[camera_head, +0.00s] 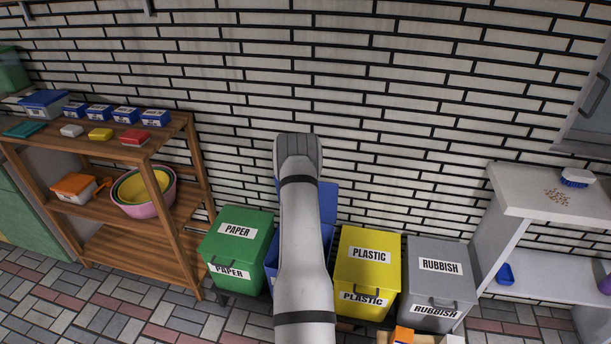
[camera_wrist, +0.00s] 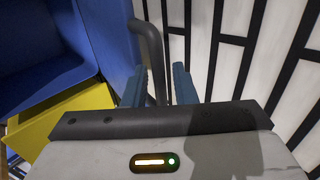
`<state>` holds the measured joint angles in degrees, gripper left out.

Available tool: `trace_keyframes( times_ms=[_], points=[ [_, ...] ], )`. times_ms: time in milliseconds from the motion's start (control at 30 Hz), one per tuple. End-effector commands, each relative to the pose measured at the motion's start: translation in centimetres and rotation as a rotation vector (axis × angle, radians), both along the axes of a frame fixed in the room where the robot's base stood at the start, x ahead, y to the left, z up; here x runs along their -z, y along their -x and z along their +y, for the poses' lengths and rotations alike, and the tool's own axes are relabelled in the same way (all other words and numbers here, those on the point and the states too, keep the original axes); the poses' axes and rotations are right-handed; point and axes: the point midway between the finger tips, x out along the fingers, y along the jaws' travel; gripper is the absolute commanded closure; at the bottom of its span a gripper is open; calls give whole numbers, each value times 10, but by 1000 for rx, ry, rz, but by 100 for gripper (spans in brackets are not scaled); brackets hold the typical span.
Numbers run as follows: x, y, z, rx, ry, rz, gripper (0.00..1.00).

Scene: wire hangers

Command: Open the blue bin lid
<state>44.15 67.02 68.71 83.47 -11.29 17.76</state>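The blue bin (camera_head: 325,243) stands between the green and yellow bins, mostly hidden behind my arm. Its blue lid (camera_head: 328,202) is raised upright near the brick wall. In the wrist view the lid (camera_wrist: 113,35) is a blue panel with a dark grey handle (camera_wrist: 152,40), and the bin's open blue inside (camera_wrist: 40,50) shows at left. My gripper (camera_wrist: 158,88) has its two blue fingers apart, one on each side of the handle, with a gap visible. I cannot tell whether either finger touches it. In the head view my arm hides the fingers.
A green PAPER bin (camera_head: 237,230) is left of the blue bin. A yellow PLASTIC bin (camera_head: 368,254) and a grey RUBBISH bin (camera_head: 438,265) are to the right; these lids are down. A wooden shelf (camera_head: 185,147) stands left, a white shelf unit (camera_head: 535,207) right. The wall is close behind.

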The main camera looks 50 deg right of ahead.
Motion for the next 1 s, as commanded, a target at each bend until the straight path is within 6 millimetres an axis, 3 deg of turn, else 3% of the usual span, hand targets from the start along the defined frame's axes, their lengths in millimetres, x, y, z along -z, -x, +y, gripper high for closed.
trace_keyframes(
  times_ms=[633, 1000],
  points=[
    [-48, 27, 43, 0, 0, -2, 75],
    [-53, 30, 48, -1, 1, -1, 75]
  ],
)
